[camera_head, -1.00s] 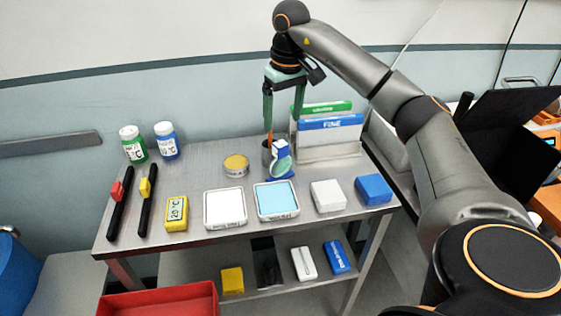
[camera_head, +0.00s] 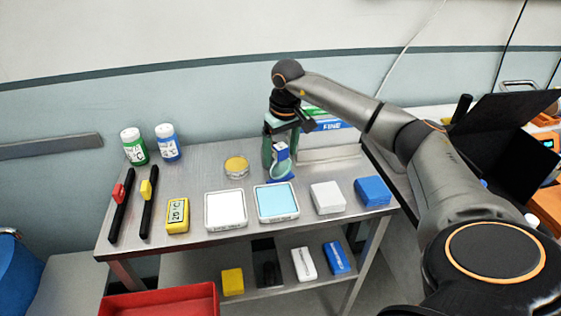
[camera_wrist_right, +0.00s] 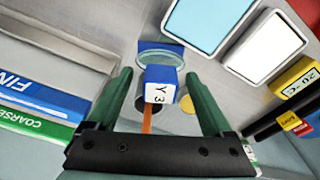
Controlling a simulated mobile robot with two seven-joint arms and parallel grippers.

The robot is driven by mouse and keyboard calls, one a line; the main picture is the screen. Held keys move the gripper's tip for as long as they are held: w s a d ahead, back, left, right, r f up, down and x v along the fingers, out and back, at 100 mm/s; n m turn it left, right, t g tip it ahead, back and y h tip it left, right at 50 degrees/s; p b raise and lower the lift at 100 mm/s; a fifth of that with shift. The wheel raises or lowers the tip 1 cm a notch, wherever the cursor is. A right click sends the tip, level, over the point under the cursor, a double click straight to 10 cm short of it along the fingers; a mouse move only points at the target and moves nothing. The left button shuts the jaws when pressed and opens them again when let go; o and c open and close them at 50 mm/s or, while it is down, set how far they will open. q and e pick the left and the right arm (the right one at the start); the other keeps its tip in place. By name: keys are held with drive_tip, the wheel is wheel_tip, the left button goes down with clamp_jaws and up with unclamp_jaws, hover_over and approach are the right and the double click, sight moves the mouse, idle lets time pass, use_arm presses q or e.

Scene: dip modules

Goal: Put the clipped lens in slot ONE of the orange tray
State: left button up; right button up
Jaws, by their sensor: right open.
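The clipped lens shows as a round, pale teal-rimmed glass (camera_wrist_right: 160,58) with a blue and white clip block (camera_wrist_right: 160,88) marked Y3. In the head view the clip (camera_head: 281,152) is near the back of the steel table, partly covered by my gripper. My right gripper (camera_head: 280,166) points down over it. Its green fingers are open, one on each side of the clip, with gaps visible in the right wrist view (camera_wrist_right: 158,76). An orange surface (camera_head: 548,202) shows at the far right, partly hidden; I cannot tell whether it is the orange tray. My left gripper is out of view.
White (camera_head: 225,225) and light blue (camera_head: 277,215) flat trays lie in front of the lens. Blue FINE and green COARSE boxes stand close behind at right. A yellow round tin (camera_head: 236,168) is to the left. A black panel (camera_head: 505,135) blocks the right side.

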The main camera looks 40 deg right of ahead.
clamp_jaws()
idle(0.5)
drive_tip(key=shift+s+a, duration=0.1)
